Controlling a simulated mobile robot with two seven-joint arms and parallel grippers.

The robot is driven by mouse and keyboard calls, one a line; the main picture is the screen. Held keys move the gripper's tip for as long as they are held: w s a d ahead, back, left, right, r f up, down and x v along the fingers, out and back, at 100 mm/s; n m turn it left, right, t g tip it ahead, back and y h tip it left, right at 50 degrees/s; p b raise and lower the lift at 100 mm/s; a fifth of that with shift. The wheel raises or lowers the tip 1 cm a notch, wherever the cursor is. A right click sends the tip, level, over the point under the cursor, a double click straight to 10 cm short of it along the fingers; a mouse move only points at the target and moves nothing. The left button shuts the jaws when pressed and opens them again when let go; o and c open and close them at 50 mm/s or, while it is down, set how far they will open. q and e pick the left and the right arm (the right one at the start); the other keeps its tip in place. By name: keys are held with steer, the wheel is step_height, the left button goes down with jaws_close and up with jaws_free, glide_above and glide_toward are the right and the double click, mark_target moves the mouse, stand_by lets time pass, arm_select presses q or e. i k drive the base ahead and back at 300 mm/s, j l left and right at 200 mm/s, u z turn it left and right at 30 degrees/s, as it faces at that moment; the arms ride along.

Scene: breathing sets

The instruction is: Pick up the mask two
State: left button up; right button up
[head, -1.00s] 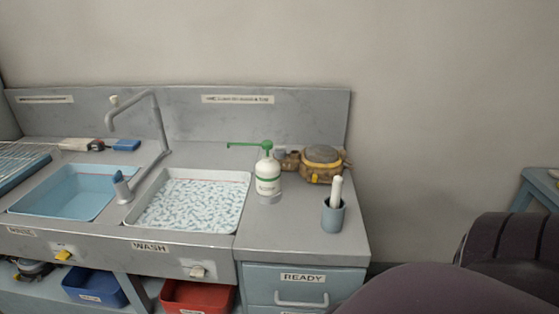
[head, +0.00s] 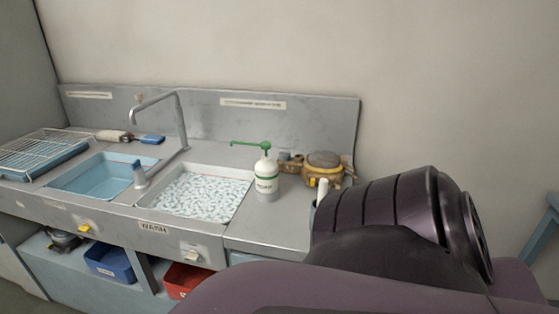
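No label marks any item as mask two. Neither of my grippers shows. A purple and black link of my arm fills the lower right of the head view and hides the counter's right front.
A white bottle (head: 266,175) with a green nozzle stands right of the foam-filled wash basin (head: 240,208). A blue basin (head: 68,182), tap (head: 181,120) and wire rack (head: 42,150) are to the left. Blue (head: 110,262) and red (head: 186,278) bins sit below.

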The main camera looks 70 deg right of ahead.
mark_target(318, 164)
steer(key=k+l+u, duration=0.15)
steer(key=k+u, duration=0.15)
steer(key=u, duration=0.2)
steer(key=k+u, duration=0.3)
steer(key=u, duration=0.2)
steer(key=k+l, duration=0.1)
steer(key=k, duration=0.3)
steer(key=k+l, duration=0.15)
steer(key=k, duration=0.3)
steer(key=k+l+z, duration=0.55)
steer(key=k+j, duration=0.05)
steer(key=k, duration=0.05)
